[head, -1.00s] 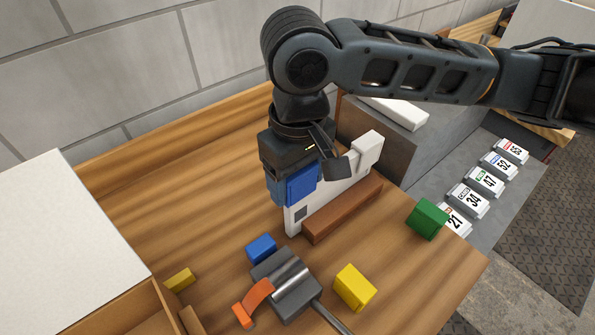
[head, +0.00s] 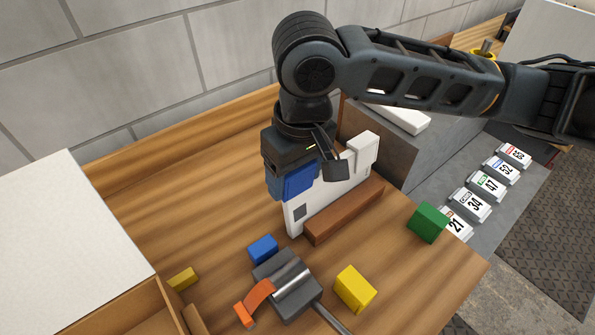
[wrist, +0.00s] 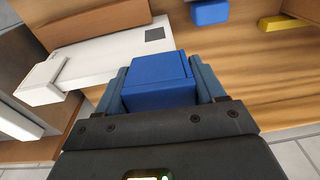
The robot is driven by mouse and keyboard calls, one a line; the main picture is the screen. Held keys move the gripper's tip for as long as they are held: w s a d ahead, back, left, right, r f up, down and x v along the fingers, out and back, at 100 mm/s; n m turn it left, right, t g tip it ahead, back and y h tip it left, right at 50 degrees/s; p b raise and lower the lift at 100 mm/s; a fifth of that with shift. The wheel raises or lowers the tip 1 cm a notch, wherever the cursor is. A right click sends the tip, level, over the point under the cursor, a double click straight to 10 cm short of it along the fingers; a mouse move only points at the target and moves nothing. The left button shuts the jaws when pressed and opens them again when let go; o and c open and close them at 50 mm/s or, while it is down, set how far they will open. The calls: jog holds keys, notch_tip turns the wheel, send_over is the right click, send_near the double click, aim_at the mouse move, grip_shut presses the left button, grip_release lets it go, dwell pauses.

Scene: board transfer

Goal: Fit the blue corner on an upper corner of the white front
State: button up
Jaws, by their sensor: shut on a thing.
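The white front (head: 324,203) stands upright as a panel behind a brown bar (head: 344,211), with a white raised block at its right upper corner. My gripper (head: 288,183) is shut on the blue corner (head: 299,180), at the front's left upper end. The wrist view shows the blue corner (wrist: 158,80) between both fingers, beside the edge of the white front (wrist: 105,65). It overlaps the panel's upper left in the head view. I cannot tell whether it is seated or just touching.
A grey clamp with an orange handle (head: 258,298) lies in front. Loose blue (head: 263,249), yellow (head: 354,289) and green (head: 428,222) blocks sit around it. A wooden box (head: 120,318) is at the lower left. Numbered tags (head: 468,204) line the grey surface at right.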

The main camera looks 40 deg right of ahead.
jog(key=shift+g, duration=0.5)
jog(key=f, duration=0.1)
jog(key=s+f, duration=0.1)
jog(key=f, duration=0.1)
jog(key=s+f, duration=0.1)
jog(key=f, duration=0.1)
jog(key=shift+a, duration=0.2)
jog(key=o, duration=1)
jog(key=shift+o, duration=0.2)
jog(key=shift+r, duration=0.1)
jog(key=shift+o, duration=0.2)
jog(key=r, duration=0.9)
jog(key=shift+w+d, duration=0.15)
jog(key=shift+w, duration=0.25)
jog(key=shift+r+p, duration=0.3)
jog(key=shift+r, duration=1.2)
